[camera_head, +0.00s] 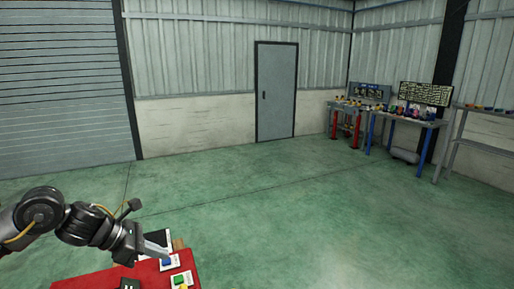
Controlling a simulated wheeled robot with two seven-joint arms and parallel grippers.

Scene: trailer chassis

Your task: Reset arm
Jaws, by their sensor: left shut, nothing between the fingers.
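My left arm comes in from the left, and my left gripper (155,249) is shut and empty. It is above or beside the far edge of a red surface (95,283) at the bottom left. A white block with a blue button (168,264) is just below and right of the fingertips. A white block with a green button (181,281) is nearer, at the red surface's right side. I cannot tell whether the gripper touches anything. My right gripper is not in view.
A dark flat item (155,240) is partly hidden behind the gripper. Workbenches with tools (405,119) and a shelf (485,140) stand at the far right. A grey door (276,92) and a shutter (60,85) are in the back wall. The green floor (300,205) is clear.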

